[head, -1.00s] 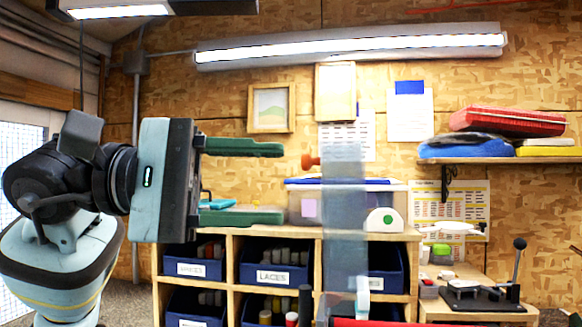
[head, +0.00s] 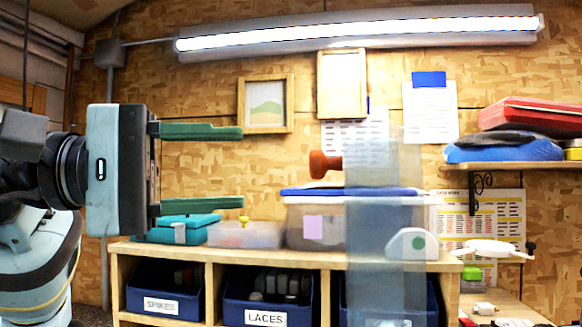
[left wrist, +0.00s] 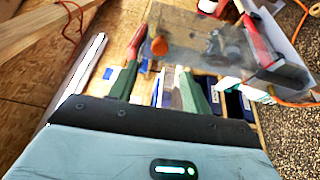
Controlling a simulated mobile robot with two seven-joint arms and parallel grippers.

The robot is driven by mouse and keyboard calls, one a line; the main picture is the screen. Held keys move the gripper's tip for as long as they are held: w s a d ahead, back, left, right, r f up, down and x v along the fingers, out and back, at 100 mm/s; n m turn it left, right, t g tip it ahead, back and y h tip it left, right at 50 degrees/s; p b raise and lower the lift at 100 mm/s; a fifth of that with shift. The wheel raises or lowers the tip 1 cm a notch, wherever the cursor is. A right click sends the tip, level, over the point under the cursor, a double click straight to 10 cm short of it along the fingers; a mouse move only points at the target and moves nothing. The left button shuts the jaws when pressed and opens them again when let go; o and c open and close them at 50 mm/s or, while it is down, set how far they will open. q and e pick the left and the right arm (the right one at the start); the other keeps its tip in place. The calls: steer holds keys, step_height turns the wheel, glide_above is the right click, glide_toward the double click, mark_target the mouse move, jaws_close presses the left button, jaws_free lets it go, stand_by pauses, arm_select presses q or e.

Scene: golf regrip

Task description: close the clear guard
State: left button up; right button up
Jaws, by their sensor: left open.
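The clear guard (head: 385,235) is a see-through, bluish panel that stands upright in the head view, right of centre. An orange-red knob (head: 325,164) sticks out from its left side near the top. My left gripper (head: 241,167) is open, with its two green fingers one above the other, pointing right toward the knob. A clear gap lies between the fingertips and the knob, and nothing is between the fingers. The left wrist view shows the guard (left wrist: 190,38) and its orange knob (left wrist: 159,46) beyond the green fingers. The guard's lower end is cut off in the head view. My right gripper is not in view.
A wooden shelf unit (head: 290,260) stands behind, with blue bins and a lidded clear box (head: 315,225) on top. A wall shelf (head: 520,164) at right holds red and blue cases. The space between the gripper and the knob looks free.

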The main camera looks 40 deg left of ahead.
arm_select(q)
steer(key=p+x, duration=0.1)
steer(key=x, duration=0.6)
steer(key=shift+w+d+p, duration=0.15)
steer(key=shift+d+p, duration=0.15)
steer(key=shift+d, duration=0.1)
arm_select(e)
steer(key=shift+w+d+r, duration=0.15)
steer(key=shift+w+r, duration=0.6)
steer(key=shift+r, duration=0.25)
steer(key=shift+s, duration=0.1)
arm_select(q)
steer(key=c, duration=0.5)
jaws_close()
